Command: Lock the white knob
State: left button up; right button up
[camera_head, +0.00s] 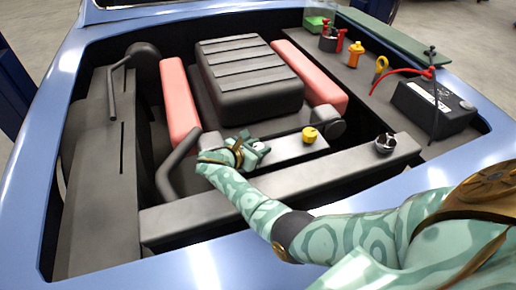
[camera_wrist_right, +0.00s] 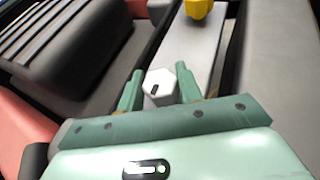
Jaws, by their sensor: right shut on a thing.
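The white knob (camera_wrist_right: 159,82) is a small faceted cap with a dark slot-like mark on its top. In the right wrist view it sits between the two green fingers of my right gripper (camera_wrist_right: 159,91), which is shut on it. In the head view my right gripper (camera_head: 256,150) is low over the grey front part of the engine, and its fingers and hand mostly hide the knob. My left gripper is not in view.
A yellow cap (camera_head: 309,135) stands just right of my right gripper. The black ribbed engine cover (camera_head: 246,80) and red blocks (camera_head: 180,105) lie behind. A curved dark pipe (camera_head: 172,165) is at left, a silver-dark cap (camera_head: 385,143) and black battery (camera_head: 432,110) at right.

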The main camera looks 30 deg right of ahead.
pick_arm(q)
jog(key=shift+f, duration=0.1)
pick_arm(e)
jog(key=shift+g, duration=0.3)
jog(key=o, duration=1)
